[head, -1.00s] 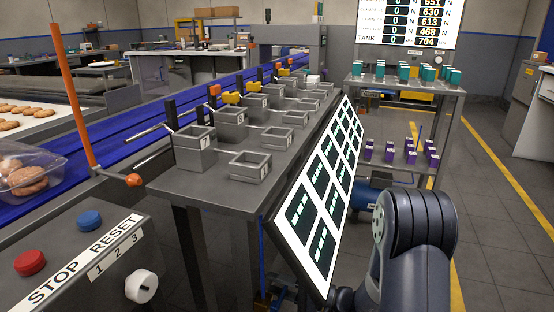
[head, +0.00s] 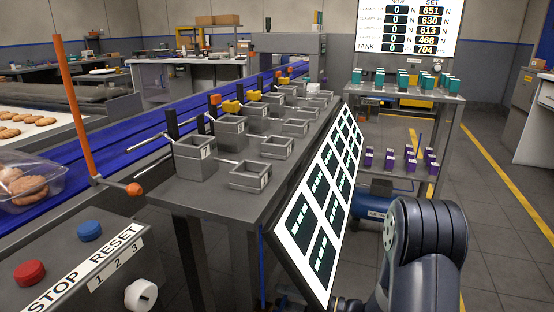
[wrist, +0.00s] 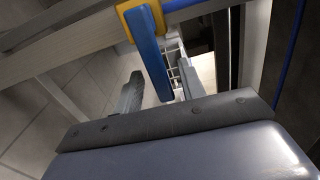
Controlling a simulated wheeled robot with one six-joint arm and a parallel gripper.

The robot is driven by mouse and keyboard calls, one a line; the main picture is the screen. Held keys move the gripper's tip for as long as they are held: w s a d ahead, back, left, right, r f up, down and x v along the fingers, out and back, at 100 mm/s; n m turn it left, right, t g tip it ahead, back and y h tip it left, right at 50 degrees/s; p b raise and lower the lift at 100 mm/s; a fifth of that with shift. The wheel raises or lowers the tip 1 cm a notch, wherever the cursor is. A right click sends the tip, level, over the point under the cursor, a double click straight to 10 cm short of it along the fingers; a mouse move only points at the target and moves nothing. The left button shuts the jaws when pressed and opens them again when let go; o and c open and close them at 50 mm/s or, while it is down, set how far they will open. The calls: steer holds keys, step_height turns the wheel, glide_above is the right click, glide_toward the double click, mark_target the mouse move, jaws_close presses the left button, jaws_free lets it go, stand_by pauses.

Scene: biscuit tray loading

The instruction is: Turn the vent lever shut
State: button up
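A blue lever (wrist: 150,58) on a yellow mount (wrist: 138,18) shows in the wrist view, and I take it to be the vent lever. It hangs down and slants a little right. My gripper (wrist: 160,72) is open, with one grey finger on each side of the lever in the picture. A gap shows between the lever and the left finger; the right finger is close to it. I cannot tell how deep the lever lies between them. In the head view my gripper and the lever are hidden; only my arm shows at the lower right.
A tilted display panel (head: 297,235) along the table (head: 185,190) stands left of my arm. Beyond it are a blue tank (head: 375,203) and a shelf rack (head: 408,185). In the wrist view a metal beam (wrist: 60,60) and a blue hose (wrist: 292,50) run close by. Floor is free at the right.

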steer(key=p+v, duration=0.2)
steer(key=v, duration=0.7)
steer(key=w+a+r+n+b, duration=0.1)
steer(key=w+a+n+b, duration=0.1)
steer(key=a, duration=0.8)
steer(key=shift+w+a, duration=0.25)
steer(key=shift+w, duration=0.6)
steer(key=shift+s, duration=0.1)
